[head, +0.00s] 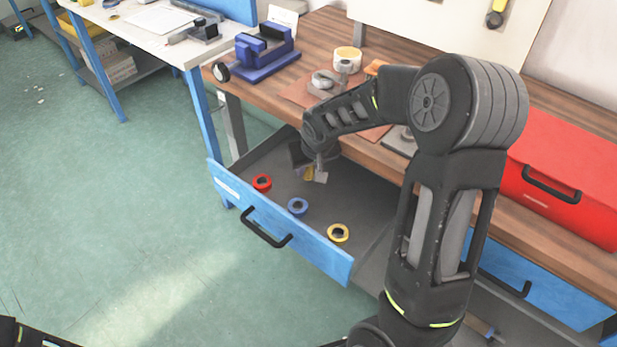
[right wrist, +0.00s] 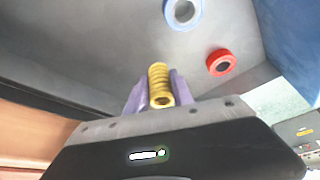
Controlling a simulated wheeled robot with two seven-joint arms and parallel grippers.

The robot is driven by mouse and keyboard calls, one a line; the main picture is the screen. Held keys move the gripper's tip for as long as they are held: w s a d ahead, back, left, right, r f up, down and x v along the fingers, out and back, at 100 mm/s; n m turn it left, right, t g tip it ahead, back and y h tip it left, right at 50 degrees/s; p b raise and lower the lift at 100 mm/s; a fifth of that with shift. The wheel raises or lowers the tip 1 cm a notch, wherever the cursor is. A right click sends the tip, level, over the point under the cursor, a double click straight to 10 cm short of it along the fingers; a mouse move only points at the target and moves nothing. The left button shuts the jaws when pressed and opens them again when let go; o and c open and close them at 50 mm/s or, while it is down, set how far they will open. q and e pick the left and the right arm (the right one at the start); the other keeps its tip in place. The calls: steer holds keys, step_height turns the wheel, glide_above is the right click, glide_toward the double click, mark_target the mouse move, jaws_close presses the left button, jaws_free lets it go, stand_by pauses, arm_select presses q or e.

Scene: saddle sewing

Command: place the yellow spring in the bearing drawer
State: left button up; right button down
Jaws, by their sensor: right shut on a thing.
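The yellow spring (right wrist: 160,85) is between the purple fingers of my right gripper (right wrist: 159,92), which is shut on it. In the head view the right gripper (head: 311,174) hangs inside the open blue-fronted bearing drawer (head: 230,200), towards its back. The spring (head: 308,173) shows there only as a small yellow patch. The drawer holds a red bearing (head: 262,182), a blue bearing (head: 298,206) and a yellow bearing (head: 338,233), all apart from the gripper. The red bearing (right wrist: 221,62) and blue bearing (right wrist: 183,12) also show in the right wrist view. My left gripper is not in view.
The wooden bench top (head: 320,50) lies above the drawer. A blue vise (head: 265,52) and a tape roll (head: 347,58) stand on it. A red toolbox (head: 565,175) is at the right. The drawer floor around the bearings is clear.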

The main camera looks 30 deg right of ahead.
mark_target(309, 174)
steer(key=shift+f, duration=1.85)
steer(key=shift+f+b, duration=0.25)
steer(key=shift+b, duration=0.05)
steer(key=c, duration=1.1)
jaws_free()
steer(key=shift+r, duration=0.1)
steer(key=shift+r, duration=0.15)
steer(key=shift+r+p, duration=0.2)
steer(key=shift+p, duration=0.1)
steer(key=v, duration=1.1)
steer(key=shift+r, duration=0.3)
